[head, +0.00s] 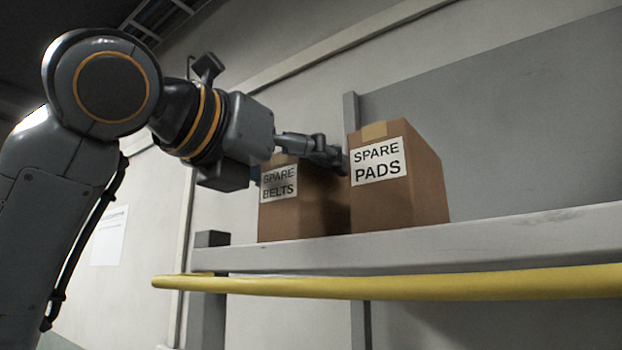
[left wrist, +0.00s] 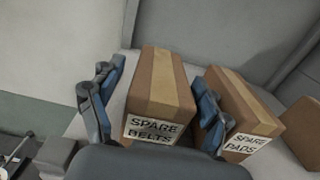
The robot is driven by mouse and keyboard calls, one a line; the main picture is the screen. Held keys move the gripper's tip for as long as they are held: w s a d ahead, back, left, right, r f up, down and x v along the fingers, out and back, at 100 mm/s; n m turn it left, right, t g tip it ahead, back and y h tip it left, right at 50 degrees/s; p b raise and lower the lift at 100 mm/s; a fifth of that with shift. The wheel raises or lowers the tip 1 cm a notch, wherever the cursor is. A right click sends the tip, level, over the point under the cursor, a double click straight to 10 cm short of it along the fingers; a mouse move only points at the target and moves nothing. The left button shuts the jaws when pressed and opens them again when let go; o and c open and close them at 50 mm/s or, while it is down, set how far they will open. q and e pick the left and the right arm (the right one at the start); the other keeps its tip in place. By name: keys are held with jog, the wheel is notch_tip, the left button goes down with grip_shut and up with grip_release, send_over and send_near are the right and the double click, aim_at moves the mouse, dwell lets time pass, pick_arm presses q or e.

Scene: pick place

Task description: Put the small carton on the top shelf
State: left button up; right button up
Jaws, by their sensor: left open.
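A brown carton labelled SPARE BELTS (head: 300,212) stands upright on the shelf board (head: 430,246). Its label and taped top also show in the left wrist view (left wrist: 160,85). My left gripper (head: 318,150) is open, at the top of this carton. In the left wrist view its two blue fingers (left wrist: 157,78) are on either side of the carton, with a visible gap at the left finger. The right finger is between this carton and the SPARE PADS carton (head: 405,190). Whether it touches either is unclear. My right gripper is not in view.
The SPARE PADS carton stands close on the right; another brown carton (left wrist: 303,125) is beyond it in the left wrist view. A yellow rail (head: 400,287) runs along the shelf front. A grey panel (head: 510,130) is behind. The shelf's right part is clear in the head view.

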pick_arm(q)
jog(key=b+v, duration=0.1)
jog(key=v, duration=0.8)
jog(key=shift+w, duration=0.1)
jog(key=shift+s+a+b, duration=0.3)
jog(key=shift+s+a, duration=0.05)
jog(key=shift+s, duration=0.2)
jog(key=shift+f, duration=0.1)
